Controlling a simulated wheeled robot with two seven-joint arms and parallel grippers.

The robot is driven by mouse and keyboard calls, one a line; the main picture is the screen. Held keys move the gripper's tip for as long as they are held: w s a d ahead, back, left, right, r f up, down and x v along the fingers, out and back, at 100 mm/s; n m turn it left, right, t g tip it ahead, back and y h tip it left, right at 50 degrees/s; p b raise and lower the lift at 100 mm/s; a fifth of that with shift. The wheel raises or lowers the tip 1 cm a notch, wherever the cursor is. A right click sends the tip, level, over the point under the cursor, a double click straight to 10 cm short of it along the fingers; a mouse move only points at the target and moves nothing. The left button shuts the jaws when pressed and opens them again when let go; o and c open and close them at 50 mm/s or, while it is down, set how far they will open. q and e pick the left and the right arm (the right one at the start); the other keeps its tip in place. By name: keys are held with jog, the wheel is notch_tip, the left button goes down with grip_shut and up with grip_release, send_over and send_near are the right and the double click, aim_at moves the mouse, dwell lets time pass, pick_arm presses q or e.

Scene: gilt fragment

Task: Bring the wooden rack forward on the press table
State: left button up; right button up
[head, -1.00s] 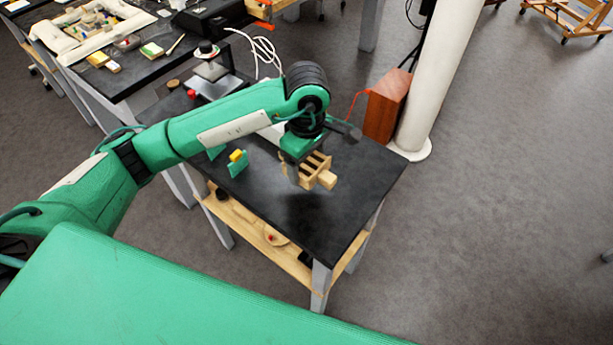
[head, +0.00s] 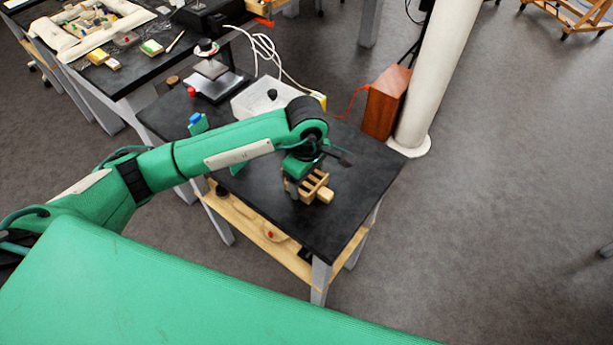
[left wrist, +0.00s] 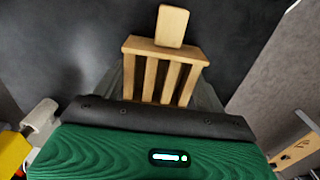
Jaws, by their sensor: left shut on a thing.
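The wooden rack (head: 314,183) is a small pale slatted frame with a block-like end piece on its near right side. It is at or just above the black top of the press table (head: 330,226); I cannot tell whether it touches. My left gripper (head: 297,186) is over the rack and shut on it, hiding its far left part. In the left wrist view the rack (left wrist: 165,62) shows its slats running in between the fingers, with the end piece pointing away. My right gripper is not in the frames.
A red-brown cabinet (head: 386,102) and white column are beyond the right edge. The front tabletop is clear.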

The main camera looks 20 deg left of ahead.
pick_arm(q)
jog(key=o, duration=1)
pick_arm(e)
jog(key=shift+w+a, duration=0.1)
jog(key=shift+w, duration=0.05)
pick_arm(q)
jog(key=shift+r+p, duration=0.25)
jog(key=shift+p, duration=0.1)
jog(key=shift+r, duration=0.3)
notch_tip(320, 180, up, 5)
jog(key=shift+w+b, duration=0.1)
jog(key=shift+b, duration=0.8)
notch_tip(320, 180, up, 6)
jog(key=shift+r+b, duration=0.1)
jog(key=shift+b, duration=0.45)
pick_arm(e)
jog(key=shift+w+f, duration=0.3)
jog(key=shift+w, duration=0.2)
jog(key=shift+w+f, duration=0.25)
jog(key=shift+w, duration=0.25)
